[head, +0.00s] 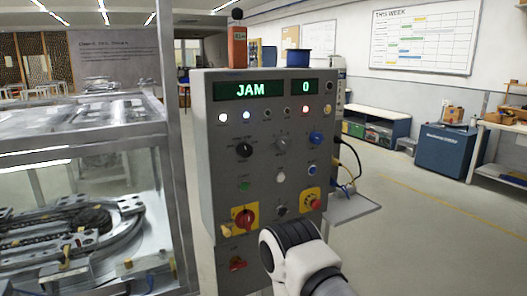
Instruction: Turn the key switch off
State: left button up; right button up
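A grey control panel (262,170) stands in front of me, its display reading "JAM" and "0". It carries several knobs and buttons. A black selector knob (244,150), a grey knob (281,145) and a small dark round control (281,211) are on its face; I cannot tell for sure which control is the key switch. A red rotary handle on a yellow plate (245,217) is at the lower left. My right arm reaches in from the bottom right, close to the panel's lower edge, and its gripper does not show. My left gripper is out of view.
A glazed enclosure with a track (70,240) stands close on the left. A red emergency button on yellow (315,203) and a blue knob (316,137) are on the panel's right. A small shelf with cables (352,207) juts out at right. The floor beyond is clear.

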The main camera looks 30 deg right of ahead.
aim_at(281, 210)
jog(key=l, duration=1.85)
jog(key=i+u, duration=0.05)
jog(key=i, duration=0.05)
